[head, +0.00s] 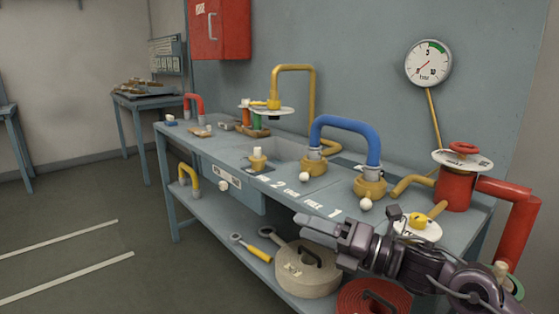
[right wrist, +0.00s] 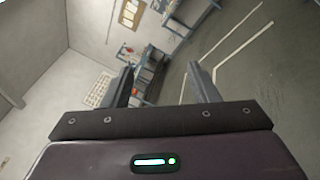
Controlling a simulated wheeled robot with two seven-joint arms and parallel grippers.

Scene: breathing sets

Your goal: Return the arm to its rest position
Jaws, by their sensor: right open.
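My right gripper (head: 322,231) reaches in from the lower right in the head view, in front of the workbench's front edge. Its two fingers point left and look empty. In the right wrist view my right gripper (right wrist: 163,82) has its fingers spread wide with nothing between them. Beyond them are floor, wall and distant furniture. My left gripper is in neither view.
The workbench (head: 230,150) carries a blue hose (head: 345,122) joining two brass fittings, a yellow pipe (head: 313,95) and a red valve assembly (head: 455,188). Its lower shelf holds a rolled hose (head: 305,272) and a wrench (head: 252,248). Floor at left (head: 80,255) is clear.

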